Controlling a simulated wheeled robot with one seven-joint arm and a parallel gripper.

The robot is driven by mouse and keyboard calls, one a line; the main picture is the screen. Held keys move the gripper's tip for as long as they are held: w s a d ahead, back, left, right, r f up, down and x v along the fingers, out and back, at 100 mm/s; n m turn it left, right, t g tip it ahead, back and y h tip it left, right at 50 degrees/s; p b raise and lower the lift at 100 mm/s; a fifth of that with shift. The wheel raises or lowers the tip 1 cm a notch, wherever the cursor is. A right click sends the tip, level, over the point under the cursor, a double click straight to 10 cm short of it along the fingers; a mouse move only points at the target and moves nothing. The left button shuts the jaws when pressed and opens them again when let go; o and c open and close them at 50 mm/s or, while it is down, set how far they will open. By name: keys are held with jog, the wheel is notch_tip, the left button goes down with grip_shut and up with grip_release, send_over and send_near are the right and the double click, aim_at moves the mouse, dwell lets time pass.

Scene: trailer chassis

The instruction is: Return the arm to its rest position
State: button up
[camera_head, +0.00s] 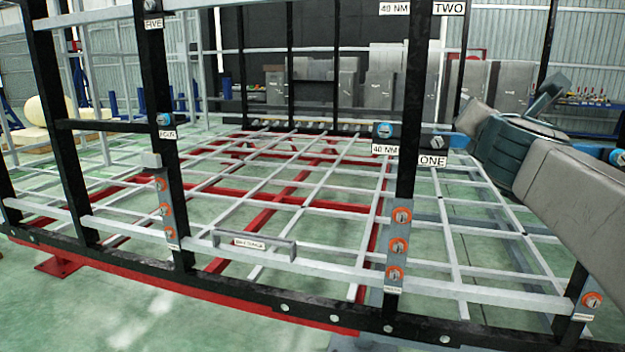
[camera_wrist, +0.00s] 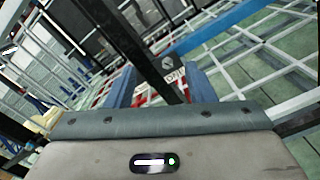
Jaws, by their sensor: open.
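My gripper (camera_wrist: 160,88) shows in the wrist view with its two blue fingers apart and nothing held between them. A dark post with a white label (camera_wrist: 173,76) and a bolt appears beyond and between the fingers; I cannot tell the distance to it. In the head view my grey arm (camera_head: 585,205) enters from the right, bent at a dark teal joint (camera_head: 520,150). My fingers cannot be made out clearly in the head view.
The trailer chassis frame (camera_head: 190,278) fills the middle, with black uprights and a white grid over red beams. Orange-ringed bolts (camera_head: 399,246) sit on the posts. A small handle-like bracket (camera_head: 254,245) stands on the front rail. Grey cabinets (camera_head: 385,90) line the back.

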jog(key=s+a+f+n+g+y+p, duration=0.3)
jog(key=a+n+p, duration=0.4)
jog(key=n, duration=0.6)
jog(key=s+a+f+n+g+y+p, duration=0.15)
jog(key=a+n+y+p, duration=0.5)
jog(key=n, duration=0.65)
jog(key=s+f+n+g+h+p, duration=0.4)
jog(key=s+f+n+g+p, duration=0.4)
jog(key=s+n, duration=0.8)
notch_tip(320, 180, down, 3)
jog(key=n+g, duration=0.2)
jog(key=n, duration=0.1)
jog(key=shift+s, duration=0.35)
jog(key=shift+d+h, duration=0.1)
jog(key=shift+h, duration=0.15)
